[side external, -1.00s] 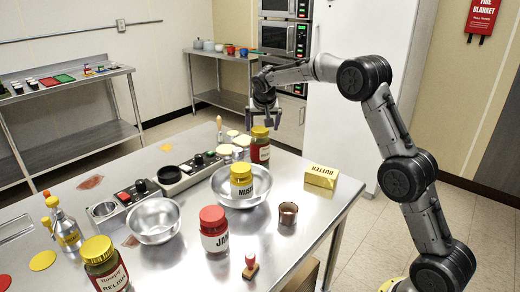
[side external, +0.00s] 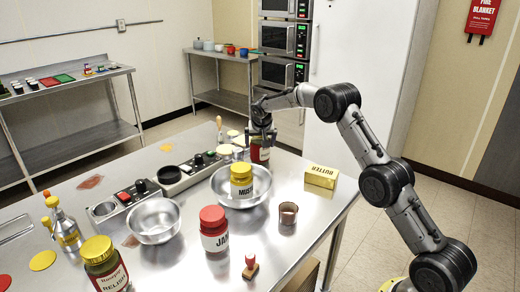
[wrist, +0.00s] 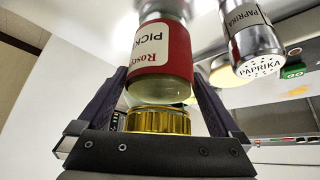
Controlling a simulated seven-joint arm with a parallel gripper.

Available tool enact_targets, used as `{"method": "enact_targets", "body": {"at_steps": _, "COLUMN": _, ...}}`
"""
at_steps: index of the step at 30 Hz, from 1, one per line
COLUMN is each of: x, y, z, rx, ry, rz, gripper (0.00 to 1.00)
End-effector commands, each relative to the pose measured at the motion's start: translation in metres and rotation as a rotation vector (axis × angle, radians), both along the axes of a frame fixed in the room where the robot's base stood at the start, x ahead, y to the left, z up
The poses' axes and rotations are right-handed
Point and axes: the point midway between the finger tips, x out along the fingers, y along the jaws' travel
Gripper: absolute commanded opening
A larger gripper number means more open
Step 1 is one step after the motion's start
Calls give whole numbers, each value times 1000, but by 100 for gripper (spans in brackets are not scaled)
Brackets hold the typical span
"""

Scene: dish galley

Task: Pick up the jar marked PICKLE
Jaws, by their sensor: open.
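The pickle jar stands upright at the far side of the steel table, with a red label (side external: 259,155) showing below my gripper (side external: 262,138) in the side external view. The wrist view shows the jar inverted, with its gold lid (wrist: 158,121) nearest the camera and "PICK" readable on the red label. In that view my gripper (wrist: 159,78) is open, with one finger on each side of the jar. Narrow gaps show between the fingers and the lid. In the side view the fingers hide the jar's top.
A paprika shaker (wrist: 253,42) stands near the jar in the wrist view. A steel bowl (side external: 222,198) holding a mustard jar (side external: 241,182) is in front. A red-lidded jam jar (side external: 214,228), relish jar (side external: 105,266) and butter box (side external: 321,176) stand farther off.

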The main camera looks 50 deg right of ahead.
Motion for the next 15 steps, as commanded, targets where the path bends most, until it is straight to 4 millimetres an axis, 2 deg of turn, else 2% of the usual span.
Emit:
{"method": "enact_targets", "body": {"at_steps": 7, "x": 1, "y": -1, "z": 0, "rx": 0, "ry": -1, "rz": 1, "gripper": 98}}
{"method": "enact_targets", "body": {"at_steps": 15, "x": 0, "y": -1, "z": -1, "rx": -1, "ry": -1, "rz": 0, "gripper": 50}}
